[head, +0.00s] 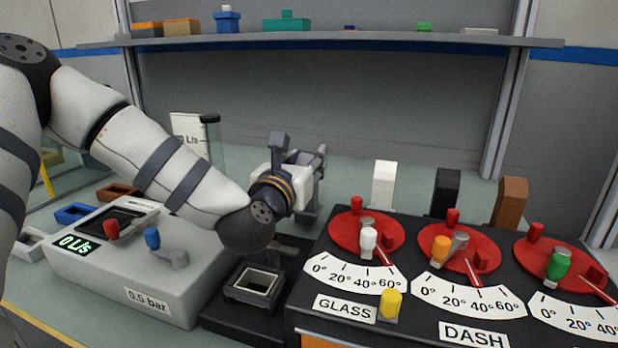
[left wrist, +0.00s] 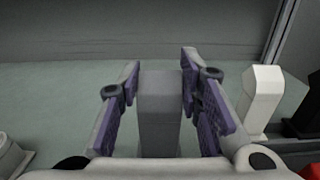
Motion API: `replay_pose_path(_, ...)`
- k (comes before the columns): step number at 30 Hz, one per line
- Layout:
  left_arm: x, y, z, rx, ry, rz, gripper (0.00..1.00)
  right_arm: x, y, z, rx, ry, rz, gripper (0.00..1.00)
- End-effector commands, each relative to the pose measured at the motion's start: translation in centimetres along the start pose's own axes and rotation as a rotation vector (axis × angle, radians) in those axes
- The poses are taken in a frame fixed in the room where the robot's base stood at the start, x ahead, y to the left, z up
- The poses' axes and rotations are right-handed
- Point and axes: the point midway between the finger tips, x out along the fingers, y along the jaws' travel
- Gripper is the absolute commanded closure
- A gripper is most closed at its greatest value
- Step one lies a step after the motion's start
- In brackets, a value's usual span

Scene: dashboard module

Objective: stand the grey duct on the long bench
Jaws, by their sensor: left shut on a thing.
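The grey duct (left wrist: 160,112) is upright between the two purple-padded fingers in the left wrist view. My left gripper (head: 308,160) is shut on it, with a finger on each side, and it also shows in the left wrist view (left wrist: 161,100). In the head view the gripper and wrist hide most of the duct. I cannot tell whether its foot touches the long bench (head: 345,165). My right gripper is not in view.
White (head: 384,186), black (head: 446,193) and brown (head: 510,203) ducts stand right of the gripper, behind the dashboard (head: 440,300) with red dials. A grey flow box (head: 190,285) and black socket block (head: 225,322) are in front.

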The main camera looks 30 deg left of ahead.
Motion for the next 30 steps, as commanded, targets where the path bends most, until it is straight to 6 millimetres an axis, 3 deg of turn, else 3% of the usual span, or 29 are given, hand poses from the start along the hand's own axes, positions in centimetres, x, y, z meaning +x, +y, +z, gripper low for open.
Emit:
replay_pose_path(1, 0.10, -0.04, -1.53, 0.006, 0.009, 0.000, 1.00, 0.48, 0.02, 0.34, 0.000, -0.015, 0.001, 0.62)
replay_pose_path(3, 0.06, -0.04, -2.05, 0.003, 0.006, -0.001, 1.00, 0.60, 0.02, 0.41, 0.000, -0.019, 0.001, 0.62)
replay_pose_path(13, 0.01, 0.00, -2.11, 0.001, 0.001, 0.000, 1.00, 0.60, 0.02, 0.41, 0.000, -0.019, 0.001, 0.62)
replay_pose_path(14, 0.00, 0.00, -2.08, 0.001, 0.001, 0.000, 0.63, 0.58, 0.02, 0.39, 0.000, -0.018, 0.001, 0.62)
replay_pose_path(16, -0.01, 0.00, -2.02, 0.001, 0.000, 0.000, 0.47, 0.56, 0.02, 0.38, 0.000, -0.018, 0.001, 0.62)
replay_pose_path(30, 0.14, -0.03, -1.85, 0.000, 0.002, -0.001, 0.47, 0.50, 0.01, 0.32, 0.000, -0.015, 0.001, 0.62)
